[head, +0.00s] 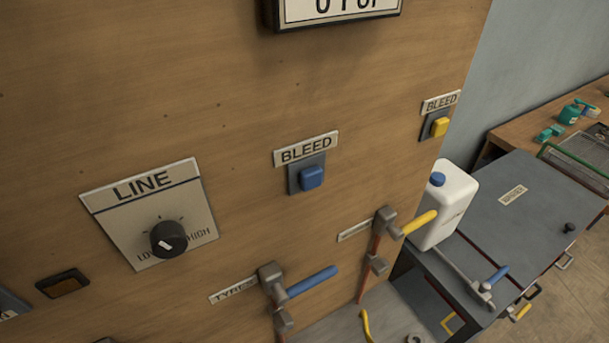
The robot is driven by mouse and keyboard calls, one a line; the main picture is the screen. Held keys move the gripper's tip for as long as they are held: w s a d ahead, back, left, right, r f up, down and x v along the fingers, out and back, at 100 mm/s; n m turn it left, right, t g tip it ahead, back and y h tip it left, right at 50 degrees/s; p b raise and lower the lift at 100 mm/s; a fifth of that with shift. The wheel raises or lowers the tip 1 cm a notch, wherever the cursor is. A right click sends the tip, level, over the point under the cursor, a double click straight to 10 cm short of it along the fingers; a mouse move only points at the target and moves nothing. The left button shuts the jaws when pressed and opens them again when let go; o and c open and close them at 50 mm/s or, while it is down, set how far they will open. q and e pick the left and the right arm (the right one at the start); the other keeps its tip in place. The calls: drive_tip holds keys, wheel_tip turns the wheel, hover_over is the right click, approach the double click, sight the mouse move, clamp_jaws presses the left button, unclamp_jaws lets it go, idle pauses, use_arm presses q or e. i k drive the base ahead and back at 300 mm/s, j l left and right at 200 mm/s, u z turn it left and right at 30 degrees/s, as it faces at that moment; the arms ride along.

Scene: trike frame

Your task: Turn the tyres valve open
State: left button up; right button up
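The tyres valve (270,275) is a grey metal body on the wooden panel, low in the middle of the head view. Its label, "TYRES" (234,289), is just to its left and partly covered by the valve. Its blue lever handle (312,281) points right and slightly up in the picture, across the pipe line below the valve. The lower fitting is cut by the bottom edge. Neither of my grippers can be made out in the view, and nothing touches the handle.
A similar valve with a yellow handle (420,222) is to the right on a red pipe. Above are a blue bleed button (312,177), a yellow bleed button (440,126) and the LINE knob (168,240). A white jug (450,200) stands right, by a grey cabinet (500,235).

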sight(283, 296)
drive_tip(key=l, duration=1.25)
drive_tip(key=i+z, duration=0.05)
